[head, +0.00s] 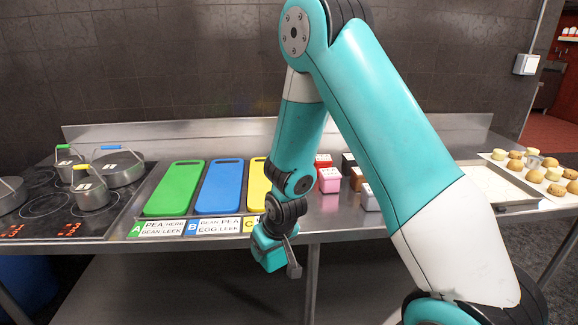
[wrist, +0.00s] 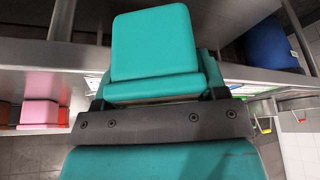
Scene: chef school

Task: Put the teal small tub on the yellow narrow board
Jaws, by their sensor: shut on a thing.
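In the head view my gripper (head: 277,254) hangs in front of the counter's front edge, lower than the boards. The teal of the tub and of my own arm are hard to tell apart there. The yellow narrow board (head: 256,186) lies on the counter, up from the gripper and slightly left. My arm hides its right part. The tub is apart from the board.
A blue board (head: 220,187) and a green board (head: 175,188) lie left of the yellow one, with label cards (head: 213,226) before them. Pots (head: 91,190) stand on the hob at left. Pink tub (head: 329,180) and other small tubs stand right of my arm. A tray (head: 490,186) lies further right.

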